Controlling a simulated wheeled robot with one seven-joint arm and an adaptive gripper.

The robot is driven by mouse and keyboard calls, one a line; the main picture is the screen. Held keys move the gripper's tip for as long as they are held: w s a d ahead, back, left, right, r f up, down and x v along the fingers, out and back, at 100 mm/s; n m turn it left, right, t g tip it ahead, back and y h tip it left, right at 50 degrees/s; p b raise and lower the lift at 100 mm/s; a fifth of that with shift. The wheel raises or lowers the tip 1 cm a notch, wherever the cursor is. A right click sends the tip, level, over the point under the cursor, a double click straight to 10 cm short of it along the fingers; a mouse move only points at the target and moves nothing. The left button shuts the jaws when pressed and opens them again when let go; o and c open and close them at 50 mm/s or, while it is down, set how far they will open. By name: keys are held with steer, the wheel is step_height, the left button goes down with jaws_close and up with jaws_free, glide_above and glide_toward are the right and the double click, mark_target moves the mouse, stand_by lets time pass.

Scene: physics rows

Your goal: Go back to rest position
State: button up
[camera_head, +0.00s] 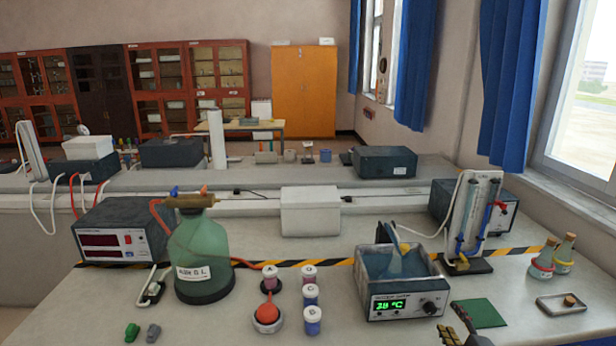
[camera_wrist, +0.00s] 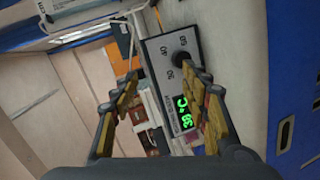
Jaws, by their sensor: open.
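My gripper (camera_head: 462,330) shows at the bottom edge of the head view, in front of the water bath (camera_head: 402,306) and left of the green mat (camera_head: 479,313). In the wrist view my gripper (camera_wrist: 160,112) has its two padded fingers wide apart, with nothing between them. Past the fingers, the bath's front panel (camera_wrist: 172,62) shows turned on its side, with a dark knob and a green readout of 38 °C. The gripper looks apart from the bath. Most of my arm is out of view.
A green bottle (camera_head: 200,258), a red-topped device (camera_head: 267,317) and several small jars (camera_head: 312,320) stand left of the bath. A flowmeter stand (camera_head: 474,220), two flasks (camera_head: 543,258) and a metal tray (camera_head: 561,305) are to the right.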

steer(key=s+a+r+m+g+h+p, duration=0.1)
steer(key=s+a+r+m+g+p, duration=0.25)
steer(key=r, duration=0.55)
steer(key=s+a+r+m+g+y, duration=0.1)
steer(key=s+a+r+m+g, duration=0.1)
steer(key=s+a, duration=0.3)
steer(key=s+a+r+m+g+p, duration=0.1)
steer(key=s+a+m, duration=0.4)
steer(key=s, duration=0.7)
steer(key=s+a+r+m+g+y, duration=0.1)
steer(key=s+a+r+m+g, duration=0.2)
steer(key=s+a, duration=0.3)
steer(key=s+r+m, duration=0.1)
steer(key=s, duration=0.1)
steer(key=shift+s+a+r+y, duration=0.2)
steer(key=shift+s+r+y, duration=0.1)
steer(key=shift+c, duration=0.6)
